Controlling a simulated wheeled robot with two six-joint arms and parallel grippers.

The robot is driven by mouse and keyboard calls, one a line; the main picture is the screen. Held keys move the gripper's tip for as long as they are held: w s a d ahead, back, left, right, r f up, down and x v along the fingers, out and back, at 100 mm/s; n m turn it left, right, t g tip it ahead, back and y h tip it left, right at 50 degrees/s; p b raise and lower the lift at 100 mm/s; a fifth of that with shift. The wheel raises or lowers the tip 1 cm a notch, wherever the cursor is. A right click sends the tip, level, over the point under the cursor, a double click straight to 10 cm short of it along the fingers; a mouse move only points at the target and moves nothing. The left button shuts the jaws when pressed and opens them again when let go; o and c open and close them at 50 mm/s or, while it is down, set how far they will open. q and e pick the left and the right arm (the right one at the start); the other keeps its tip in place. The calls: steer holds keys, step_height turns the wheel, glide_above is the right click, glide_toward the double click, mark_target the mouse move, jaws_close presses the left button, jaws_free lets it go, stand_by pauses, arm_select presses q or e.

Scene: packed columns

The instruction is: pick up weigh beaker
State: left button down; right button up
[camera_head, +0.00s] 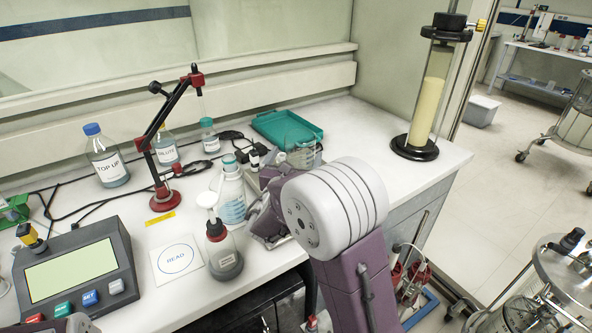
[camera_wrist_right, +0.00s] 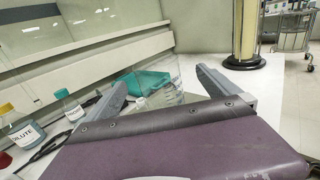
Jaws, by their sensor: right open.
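The weigh beaker, a clear glass one (camera_head: 301,153), stands near the green tray at the back of the bench. It also shows in the right wrist view (camera_wrist_right: 163,92), between and beyond the two grey fingers. My right gripper (camera_wrist_right: 162,80) is open and empty, its fingers spread on either side of the beaker in that view. Whether they touch the glass I cannot tell. In the head view my purple and white right wrist hides most of that gripper and the beaker's lower part. My left gripper is not clearly in view.
A green tray (camera_head: 287,127) lies behind the beaker. A tall yellow-filled column (camera_head: 428,100) stands right. Bench between tray and column is clear.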

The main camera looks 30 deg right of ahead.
mark_target(298, 148)
steer(key=shift+d+r, duration=0.2)
steer(key=shift+d, duration=0.2)
steer(key=w, duration=0.1)
steer(key=w+d+p, duration=0.1)
steer(key=w, duration=0.1)
steer(key=shift+w+d+f, duration=0.1)
steer(key=shift+w+d, duration=0.05)
steer(key=shift+d, duration=0.15)
steer(key=p+x, duration=0.1)
steer(key=x, duration=0.3)
steer(key=shift+w+d+f, duration=0.1)
steer(key=shift+w+d, duration=0.05)
steer(key=shift+w, duration=0.25)
steer(key=shift+w+d+f, duration=0.1)
steer(key=shift+w, duration=0.05)
steer(key=shift+c, duration=0.3)
steer(key=c, duration=1.9)
steer(key=shift+c, duration=0.2)
